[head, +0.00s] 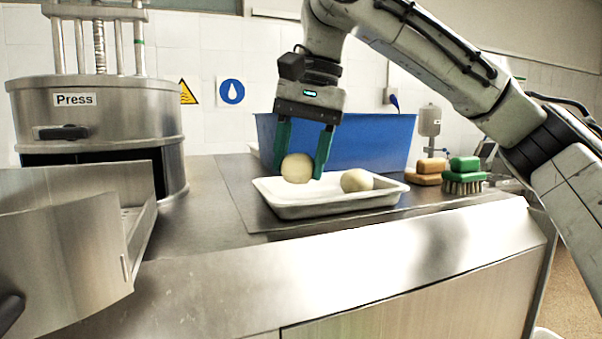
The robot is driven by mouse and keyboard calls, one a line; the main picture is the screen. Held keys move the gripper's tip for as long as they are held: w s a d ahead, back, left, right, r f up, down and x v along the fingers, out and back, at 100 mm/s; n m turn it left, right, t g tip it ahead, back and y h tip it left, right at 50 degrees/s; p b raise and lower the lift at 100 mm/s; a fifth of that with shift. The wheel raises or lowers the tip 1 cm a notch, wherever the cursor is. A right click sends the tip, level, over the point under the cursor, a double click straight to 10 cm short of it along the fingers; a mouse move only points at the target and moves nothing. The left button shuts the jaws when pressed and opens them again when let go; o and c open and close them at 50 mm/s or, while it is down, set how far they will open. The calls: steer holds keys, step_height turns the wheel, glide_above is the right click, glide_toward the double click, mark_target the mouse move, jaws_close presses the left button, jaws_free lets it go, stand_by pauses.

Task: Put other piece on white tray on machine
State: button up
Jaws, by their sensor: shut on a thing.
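A white tray (335,206) sits on the steel counter in the middle of the head view. One pale round piece (357,181) lies in its right part. My gripper (298,172) is above the left part of the tray, pointing down, with its green fingers shut on another pale round piece (296,168). I cannot tell whether this held piece touches the tray floor. The machine labelled Press (95,125) stands at the left. Its curved front door or drawer (65,240) stands out toward the camera, and its inside is mostly hidden.
A blue bin (375,146) stands behind the tray. Brushes with green (464,180) and tan (428,170) tops sit to the tray's right, near a dispenser bottle (430,122). Bare steel counter (210,215) lies between the press and the tray.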

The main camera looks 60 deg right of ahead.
mark_target(301, 176)
steer(key=shift+f, duration=1.45)
steer(key=shift+f, duration=0.1)
steer(key=o, duration=0.8)
steer(key=shift+c, duration=0.2)
step_height(301, 176, up, 12)
steer(key=s, duration=0.2)
steer(key=shift+d+p, duration=0.3)
steer(key=shift+d, duration=0.15)
steer(key=shift+s, duration=0.1)
